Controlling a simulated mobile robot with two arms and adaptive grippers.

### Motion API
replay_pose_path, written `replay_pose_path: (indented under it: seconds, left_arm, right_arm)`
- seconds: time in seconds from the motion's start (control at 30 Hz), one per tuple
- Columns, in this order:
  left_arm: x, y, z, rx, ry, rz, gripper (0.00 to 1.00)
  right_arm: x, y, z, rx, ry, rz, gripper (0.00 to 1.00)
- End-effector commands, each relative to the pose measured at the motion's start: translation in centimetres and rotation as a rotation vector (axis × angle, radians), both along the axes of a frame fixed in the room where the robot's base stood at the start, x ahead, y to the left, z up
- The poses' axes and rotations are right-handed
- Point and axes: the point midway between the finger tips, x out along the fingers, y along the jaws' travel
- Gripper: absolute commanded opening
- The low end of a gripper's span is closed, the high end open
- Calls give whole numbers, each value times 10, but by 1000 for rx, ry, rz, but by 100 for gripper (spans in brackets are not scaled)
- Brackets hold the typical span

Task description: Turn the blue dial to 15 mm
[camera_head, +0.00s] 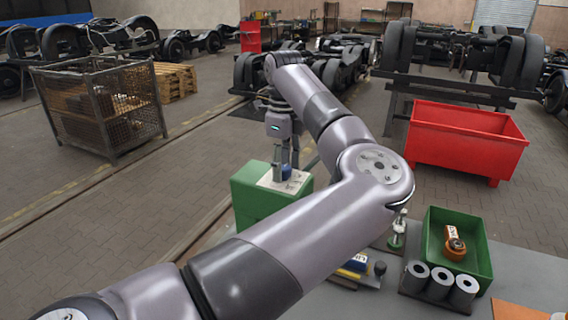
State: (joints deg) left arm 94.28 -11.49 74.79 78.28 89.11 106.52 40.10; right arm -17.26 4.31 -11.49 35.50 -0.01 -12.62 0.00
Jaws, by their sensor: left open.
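The blue dial (286,173) sits on a pale plate (270,183) with dark markings, on top of a green box (249,205). The markings are too small to read. My left gripper (285,164) points down over the plate with its fingers open, at the dial. The fingers partly cover the dial, and I cannot tell whether they touch it. My right gripper is not in view.
My left arm crosses the view and hides part of the grey table (510,265). On it stand a green bin (480,262) holding an orange part (455,247), and grey cylinders (440,281). A red skip (465,140) and a mesh crate (100,108) stand beyond.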

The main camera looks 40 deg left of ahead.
Motion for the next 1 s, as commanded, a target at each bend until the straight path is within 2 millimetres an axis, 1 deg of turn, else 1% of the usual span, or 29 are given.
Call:
replay_pose_path:
  seconds: [0.17, 0.87, 1.0]
  left_arm:
    - [0, 0, 0, 0, 0, 0, 49]
    - [0, 0, 0, 0, 0, 0, 2]
    - [0, 0, 0, 0, 0, -3, 1]
  right_arm:
    - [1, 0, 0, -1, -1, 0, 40]
    - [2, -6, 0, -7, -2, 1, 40]
    - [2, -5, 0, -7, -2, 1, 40]
